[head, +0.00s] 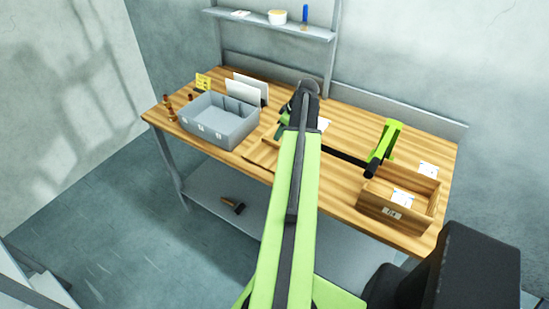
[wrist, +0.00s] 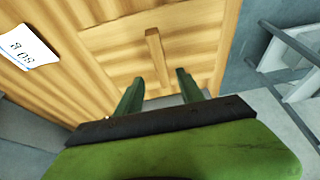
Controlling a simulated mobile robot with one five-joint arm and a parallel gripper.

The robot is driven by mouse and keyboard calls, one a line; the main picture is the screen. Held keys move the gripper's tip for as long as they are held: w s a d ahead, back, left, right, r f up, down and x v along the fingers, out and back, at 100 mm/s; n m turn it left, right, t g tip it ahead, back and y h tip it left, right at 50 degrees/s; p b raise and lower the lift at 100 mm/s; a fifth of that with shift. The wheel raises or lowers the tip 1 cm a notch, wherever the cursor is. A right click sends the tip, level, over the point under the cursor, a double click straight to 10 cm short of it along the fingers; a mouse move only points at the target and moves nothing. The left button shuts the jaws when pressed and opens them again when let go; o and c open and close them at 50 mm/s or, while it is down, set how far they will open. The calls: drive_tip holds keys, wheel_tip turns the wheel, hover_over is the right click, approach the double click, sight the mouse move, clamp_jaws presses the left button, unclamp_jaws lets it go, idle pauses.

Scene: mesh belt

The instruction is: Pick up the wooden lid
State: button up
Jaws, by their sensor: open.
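The wooden lid (wrist: 110,42) is a flat panel with a raised bar handle in its middle, lying on the wooden tabletop in the wrist view. In the head view a part of the lid (head: 263,154) shows near the front edge of the bench, left of my arm; my arm hides the rest. My gripper (wrist: 160,77) is open, with its two green fingers apart. They appear on either side of the handle's near end in the wrist view. Nothing is held between them. I cannot tell how high the fingertips are above the lid.
A grey bin (head: 210,134) stands left on the bench. A wooden box (head: 382,212) stands right, with a green and black object (head: 385,145) behind it. A white card (wrist: 28,46) lies beside the lid. The bench edge is close. A wall shelf (head: 262,23) hangs behind.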

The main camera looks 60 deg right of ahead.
sight(276, 146)
drive_tip(key=shift+x, duration=0.8)
drive_tip(key=shift+r, duration=0.1)
drive_tip(key=b+x, duration=0.5)
drive_tip(key=shift+s+f, duration=0.2)
drive_tip(key=shift+f, duration=0.05)
drive_tip(key=shift+r, duration=0.15)
clamp_jaws()
